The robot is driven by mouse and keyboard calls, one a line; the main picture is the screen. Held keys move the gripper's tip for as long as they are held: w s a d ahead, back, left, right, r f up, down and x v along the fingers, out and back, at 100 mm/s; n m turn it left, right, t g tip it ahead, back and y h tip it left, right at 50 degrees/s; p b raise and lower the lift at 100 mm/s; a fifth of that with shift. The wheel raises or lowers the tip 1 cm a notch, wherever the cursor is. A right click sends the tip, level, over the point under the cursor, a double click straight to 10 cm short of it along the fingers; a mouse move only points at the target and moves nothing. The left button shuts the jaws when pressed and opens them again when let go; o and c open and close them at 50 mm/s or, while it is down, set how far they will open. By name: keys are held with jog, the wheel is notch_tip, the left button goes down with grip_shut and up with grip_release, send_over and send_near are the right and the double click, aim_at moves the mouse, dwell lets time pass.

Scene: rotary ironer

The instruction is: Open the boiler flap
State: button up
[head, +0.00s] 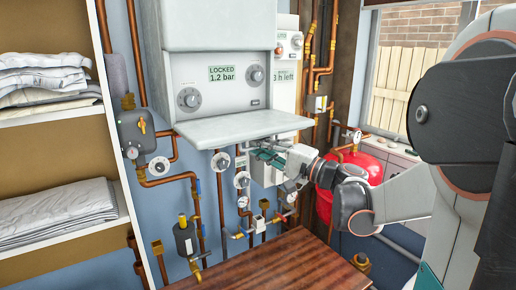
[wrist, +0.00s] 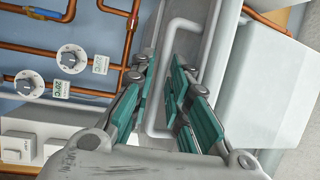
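The boiler (head: 220,85) hangs on the blue wall, its control panel uncovered, with two knobs and a display reading "LOCKED 1.2 bar". Its pale flap (head: 243,127) juts out roughly level below the panel. My gripper (head: 266,156) is under the flap's front right part. In the wrist view, my gripper's teal finger pads (wrist: 165,95) stand apart, with the pale bent bar handle (wrist: 158,88) running between them. I cannot tell whether a pad touches the bar. In the head view the handle is hidden.
Copper pipes (head: 195,205) with dial gauges (head: 242,180) run below the boiler. A red tank (head: 356,178) stands behind my arm at right. A wooden tabletop (head: 275,268) lies below. Shelves with folded linen (head: 50,215) are at left.

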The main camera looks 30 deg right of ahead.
aim_at(259, 128)
jog(key=shift+w+a+r, duration=0.1)
jog(key=shift+w+a, duration=0.2)
jog(key=shift+w, duration=0.3)
grip_shut()
jog(key=shift+m+g+h, duration=0.4)
jog(key=shift+m+g, duration=0.1)
jog(key=shift+g, duration=0.4)
jog(key=r+p, duration=0.4)
jog(key=p, duration=0.1)
jog(key=shift+s+r+p, duration=0.1)
jog(key=shift+s+p, duration=0.1)
jog(key=shift+p, duration=0.2)
jog(key=shift+r+p, duration=0.6)
jog(key=shift+r, duration=0.25)
